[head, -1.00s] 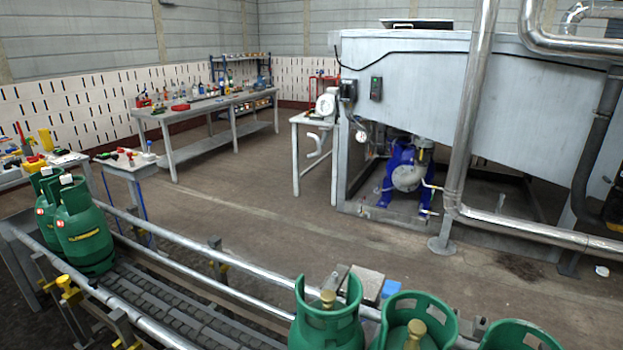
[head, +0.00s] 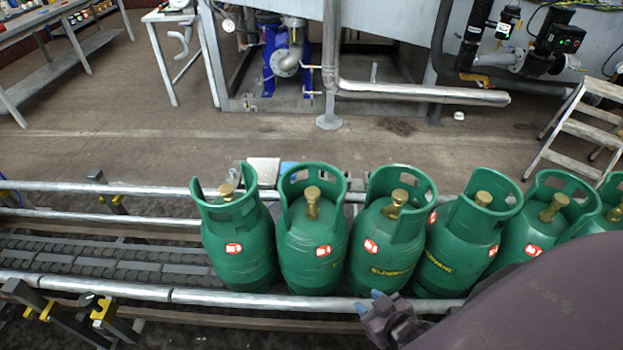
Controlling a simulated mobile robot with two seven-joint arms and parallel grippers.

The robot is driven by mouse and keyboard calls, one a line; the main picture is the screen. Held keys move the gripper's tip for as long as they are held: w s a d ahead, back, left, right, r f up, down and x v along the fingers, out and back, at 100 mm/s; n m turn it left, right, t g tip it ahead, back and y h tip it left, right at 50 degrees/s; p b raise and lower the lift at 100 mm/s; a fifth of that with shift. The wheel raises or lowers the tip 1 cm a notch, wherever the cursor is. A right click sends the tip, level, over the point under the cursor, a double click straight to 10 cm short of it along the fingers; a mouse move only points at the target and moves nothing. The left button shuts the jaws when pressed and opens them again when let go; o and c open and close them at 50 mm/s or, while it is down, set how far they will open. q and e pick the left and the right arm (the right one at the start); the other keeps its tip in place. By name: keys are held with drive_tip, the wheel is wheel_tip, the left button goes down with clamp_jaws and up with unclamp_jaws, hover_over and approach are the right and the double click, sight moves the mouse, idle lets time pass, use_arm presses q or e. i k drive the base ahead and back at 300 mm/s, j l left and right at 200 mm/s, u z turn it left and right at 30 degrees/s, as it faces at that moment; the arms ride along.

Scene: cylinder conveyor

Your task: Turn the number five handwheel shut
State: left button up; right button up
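Several green gas cylinders stand upright in a row on the conveyor (head: 110,262), each with a brass valve inside an open collar. The leftmost cylinder (head: 240,250) has its brass valve (head: 227,191) partly behind the collar. Farther right are a cylinder with a plain valve view (head: 313,255), another (head: 385,250) and more toward the right edge. Their red and white labels are too small to read, so I cannot tell which handwheel is number five. My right gripper (head: 369,302) is low in front of the row, near the front rail, apart from the valves. My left gripper is out of view.
A front rail (head: 180,296) and a back rail (head: 100,187) run along the conveyor. Its left part is empty. Behind are open floor, a blue pump (head: 285,60), a metal pipe (head: 420,93) and a step ladder (head: 590,125) at the right.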

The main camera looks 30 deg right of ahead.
sight(400, 196)
drive_tip(key=z, duration=1.5)
